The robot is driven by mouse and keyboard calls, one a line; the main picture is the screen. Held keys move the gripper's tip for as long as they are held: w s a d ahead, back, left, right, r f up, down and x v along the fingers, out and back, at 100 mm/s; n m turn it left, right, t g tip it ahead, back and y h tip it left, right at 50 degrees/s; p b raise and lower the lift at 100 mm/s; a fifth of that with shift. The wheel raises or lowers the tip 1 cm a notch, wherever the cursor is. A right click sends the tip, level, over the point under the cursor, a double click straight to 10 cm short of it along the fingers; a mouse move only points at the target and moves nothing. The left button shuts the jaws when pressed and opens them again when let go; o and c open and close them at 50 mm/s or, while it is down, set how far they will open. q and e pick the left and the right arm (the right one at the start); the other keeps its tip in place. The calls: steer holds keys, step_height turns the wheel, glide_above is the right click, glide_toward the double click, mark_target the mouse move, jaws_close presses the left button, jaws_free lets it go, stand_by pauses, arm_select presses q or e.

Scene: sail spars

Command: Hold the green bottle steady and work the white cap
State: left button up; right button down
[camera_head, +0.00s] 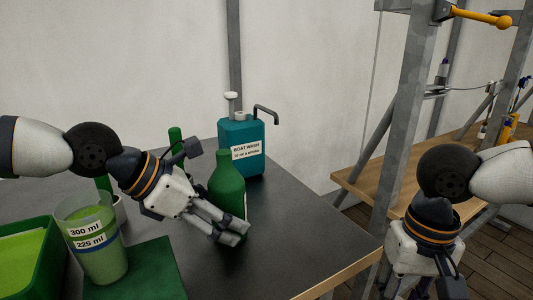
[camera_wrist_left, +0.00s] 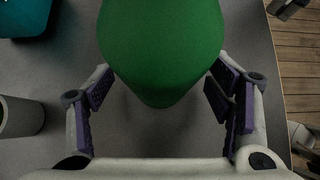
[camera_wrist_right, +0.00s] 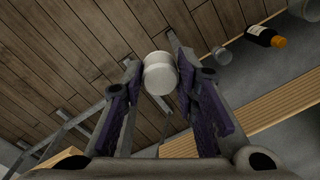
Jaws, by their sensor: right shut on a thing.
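The green bottle (camera_head: 228,177) stands upright on the dark table, with no white cap on its neck. My left gripper (camera_head: 236,233) is beside it, low down and in front of it in the head view. In the left wrist view the bottle (camera_wrist_left: 160,50) fills the space ahead of the spread fingers, with gaps at the finger pads. My right gripper (camera_wrist_right: 162,65) is shut on the white cap (camera_wrist_right: 160,77), away from the bottle and right of the table. Its fingertips are cut off in the head view.
A teal boat wash bottle (camera_head: 241,146) with a pump stands behind. A measuring cup (camera_head: 96,245), a green tray (camera_head: 30,255) and a green mat (camera_head: 140,272) are at the left. A metal post (camera_head: 400,130) and wooden bench (camera_head: 375,180) stand right.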

arm_select(q)
steer(key=shift+r, duration=0.15)
steer(key=shift+s+a+r, duration=0.15)
steer(key=shift+a+r, duration=0.1)
steer(key=shift+r, duration=0.05)
steer(key=v, duration=1.1)
